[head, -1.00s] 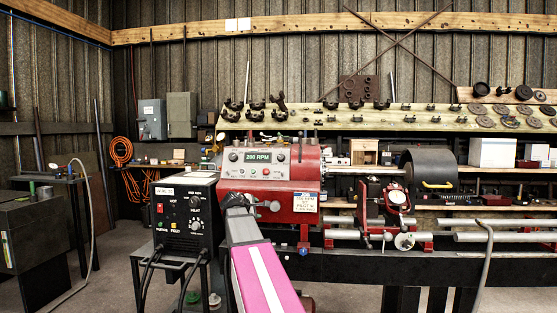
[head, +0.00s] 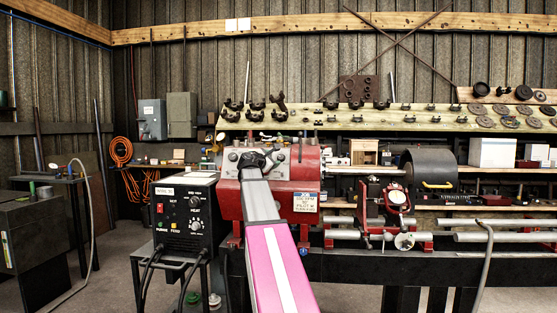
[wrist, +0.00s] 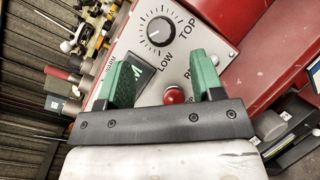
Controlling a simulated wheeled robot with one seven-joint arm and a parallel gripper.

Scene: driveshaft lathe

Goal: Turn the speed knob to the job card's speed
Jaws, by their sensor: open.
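The speed knob (wrist: 160,31) is a black dial in the wrist view, on a pale panel with a tick scale marked LOW and TOP. My gripper (wrist: 162,72) is open and empty, its two green fingers apart. The knob lies beyond the fingertips, not between them. In the head view my gripper (head: 258,158) is in front of the lathe panel and hides the display. The job card (head: 306,203) is on the red headstock below the panel; its small text is hard to read.
A red button (wrist: 174,95) sits on the panel between the fingers. A black control box (head: 188,215) with knobs stands left of the lathe. The carriage with a dial gauge (head: 397,197) is to the right.

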